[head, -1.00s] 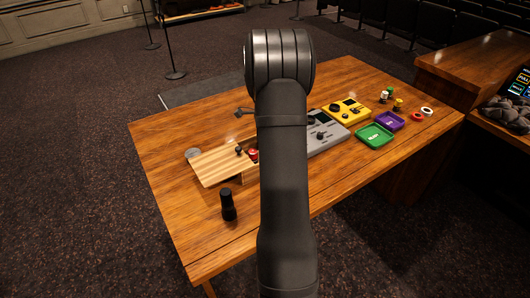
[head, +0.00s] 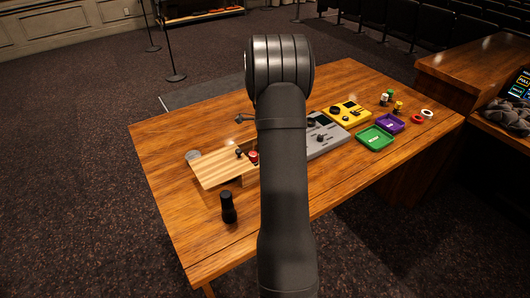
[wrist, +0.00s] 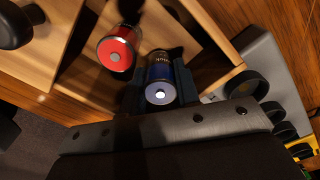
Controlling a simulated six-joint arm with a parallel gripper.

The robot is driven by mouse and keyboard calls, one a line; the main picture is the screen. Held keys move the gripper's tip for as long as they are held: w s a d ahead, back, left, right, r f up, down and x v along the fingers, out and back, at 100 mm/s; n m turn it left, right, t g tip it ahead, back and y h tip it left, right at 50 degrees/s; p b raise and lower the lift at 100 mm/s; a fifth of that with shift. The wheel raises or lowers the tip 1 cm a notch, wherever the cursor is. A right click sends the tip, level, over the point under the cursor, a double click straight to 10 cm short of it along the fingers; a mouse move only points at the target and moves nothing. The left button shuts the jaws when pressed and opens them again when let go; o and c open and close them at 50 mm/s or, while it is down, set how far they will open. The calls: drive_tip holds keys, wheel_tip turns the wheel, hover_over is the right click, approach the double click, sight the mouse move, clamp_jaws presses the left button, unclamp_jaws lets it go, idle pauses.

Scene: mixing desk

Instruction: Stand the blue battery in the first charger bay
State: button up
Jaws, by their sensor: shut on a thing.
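The blue battery (wrist: 160,82) is between the two fingers of my gripper (wrist: 160,95) in the wrist view, its pale round end facing the camera. My gripper is shut on it, inside or just over an open wooden compartment (wrist: 88,75). A red battery (wrist: 117,52) is beside it to the left, apart from the gripper. In the head view my own arm hides the gripper and the blue battery. I cannot make out the charger bays for certain in either view.
Wooden compartment walls (wrist: 222,78) stand close to the gripper. A grey device with knobs (head: 325,140), a yellow device (head: 349,113), a green tray (head: 375,138) and a purple tray (head: 390,123) are at the right. A black cylinder (head: 228,207) stands at the front left, with bare table around it.

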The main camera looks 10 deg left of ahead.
drive_tip(key=r, duration=0.5)
drive_tip(key=w+r, duration=0.1)
drive_tip(key=r, duration=0.2)
drive_tip(key=shift+d+r, duration=0.1)
drive_tip(key=shift+r, duration=0.25)
drive_tip(key=w+d, duration=0.3)
drive_tip(key=w, duration=0.7)
drive_tip(key=shift+s+a+f, duration=0.1)
drive_tip(key=shift+f, duration=1.15)
drive_tip(key=shift+s+a+f, duration=0.1)
drive_tip(key=shift+f, duration=1.15)
drive_tip(key=shift+f, duration=0.7)
drive_tip(key=o, duration=0.8)
drive_tip(key=shift+r, duration=5.55)
drive_tip(key=shift+f, duration=0.15)
